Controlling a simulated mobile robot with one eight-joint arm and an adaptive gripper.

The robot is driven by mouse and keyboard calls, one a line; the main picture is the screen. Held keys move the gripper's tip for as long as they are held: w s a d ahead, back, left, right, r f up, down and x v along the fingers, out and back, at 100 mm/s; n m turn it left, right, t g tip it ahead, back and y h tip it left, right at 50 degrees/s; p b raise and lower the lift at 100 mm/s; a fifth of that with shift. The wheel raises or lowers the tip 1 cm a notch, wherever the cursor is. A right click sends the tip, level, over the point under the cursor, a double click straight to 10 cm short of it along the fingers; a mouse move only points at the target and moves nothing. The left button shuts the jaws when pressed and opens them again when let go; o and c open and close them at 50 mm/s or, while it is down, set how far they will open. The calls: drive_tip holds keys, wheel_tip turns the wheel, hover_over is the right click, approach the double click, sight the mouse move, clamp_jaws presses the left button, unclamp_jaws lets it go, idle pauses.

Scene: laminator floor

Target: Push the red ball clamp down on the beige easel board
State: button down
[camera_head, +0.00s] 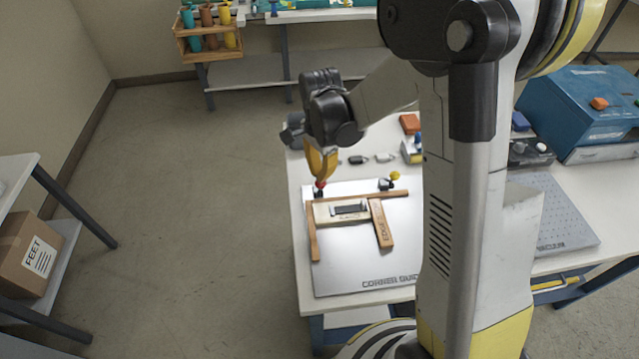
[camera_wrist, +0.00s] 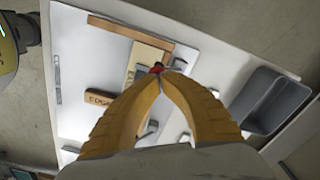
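My gripper (camera_head: 322,172) points down with its yellow fingers at the far left corner of the pale board lettered "CORNER GUIDE" (camera_head: 345,268). In the wrist view the fingertips (camera_wrist: 162,74) meet, with no gap seen between them. The red ball (camera_head: 320,184) of a clamp is right below the tips; it also shows just past them in the wrist view (camera_wrist: 157,66). I cannot tell whether the tips touch it. The fingers hide most of that clamp. A beige piece (camera_head: 325,213) lies on the board among brown wooden strips (camera_head: 382,224).
A clamp with a yellow ball (camera_head: 395,175) stands at the board's back edge, right of the red one. Small parts (camera_head: 358,159) lie on the table behind. A grey bin (camera_wrist: 270,100) shows at right in the wrist view. My arm hides the table's middle.

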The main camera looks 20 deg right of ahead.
drive_tip(key=shift+f+b, duration=0.4)
drive_tip(key=shift+f, duration=0.15)
drive_tip(key=shift+s+a+f+b, duration=0.15)
drive_tip(key=shift+s+f+b, duration=0.55)
drive_tip(key=shift+f+b, duration=0.3)
drive_tip(key=shift+s+a+f+b, duration=0.15)
drive_tip(key=shift+s+f+b, duration=0.65)
drive_tip(key=shift+f, duration=0.25)
drive_tip(key=shift+w, duration=0.1)
drive_tip(key=shift+r, duration=0.1)
wheel_tip(320, 180, up, 8)
drive_tip(key=p, duration=0.5)
drive_tip(key=shift+p, duration=0.35)
